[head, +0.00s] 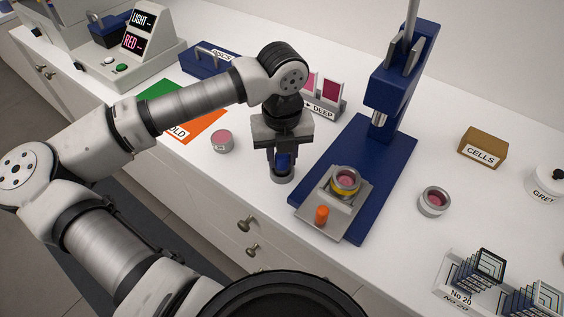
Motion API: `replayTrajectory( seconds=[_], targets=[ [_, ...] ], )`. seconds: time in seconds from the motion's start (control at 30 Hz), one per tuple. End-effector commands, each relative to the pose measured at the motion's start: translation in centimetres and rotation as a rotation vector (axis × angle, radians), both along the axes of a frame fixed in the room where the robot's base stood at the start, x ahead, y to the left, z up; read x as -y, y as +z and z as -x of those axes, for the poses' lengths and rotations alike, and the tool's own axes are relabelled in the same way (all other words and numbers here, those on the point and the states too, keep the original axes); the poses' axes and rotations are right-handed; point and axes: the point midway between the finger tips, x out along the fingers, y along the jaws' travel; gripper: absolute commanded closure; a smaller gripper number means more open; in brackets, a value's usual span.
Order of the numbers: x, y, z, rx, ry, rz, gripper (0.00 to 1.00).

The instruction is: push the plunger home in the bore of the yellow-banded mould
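The yellow-banded mould (345,190) sits on the grey plate (338,213) of the blue press, with pink material in its bore. An orange knob (321,215) stands at the plate's near end. My gripper (281,160) points down left of the press. Its fingers are against both sides of a blue-topped piece with a grey round foot, which looks like the plunger (281,174). The piece is upright, apart from the mould. I cannot tell whether its foot touches the counter. The fingers hide part of it.
The blue press (395,85) rises behind the mould, its ram (378,120) above the base. A grey mould (434,201) stands at right and a pink-filled jar (222,141) at left.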

Motion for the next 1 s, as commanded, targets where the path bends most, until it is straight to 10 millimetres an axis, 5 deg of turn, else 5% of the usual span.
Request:
replayTrajectory(
  seconds=[0.2,0.63,0.77,1.0],
  targets=[
    [0.0,0.0,0.0,0.0,0.0,0.0,0.99],
    [-0.1,1.0,-0.1,0.002,0.001,-0.001,1.0],
    [0.0,2.9,-0.1,0.005,0.0,-0.002,1.0],
    [0.0,9.4,-0.1,0.006,0.003,-0.002,1.0]
  ],
)
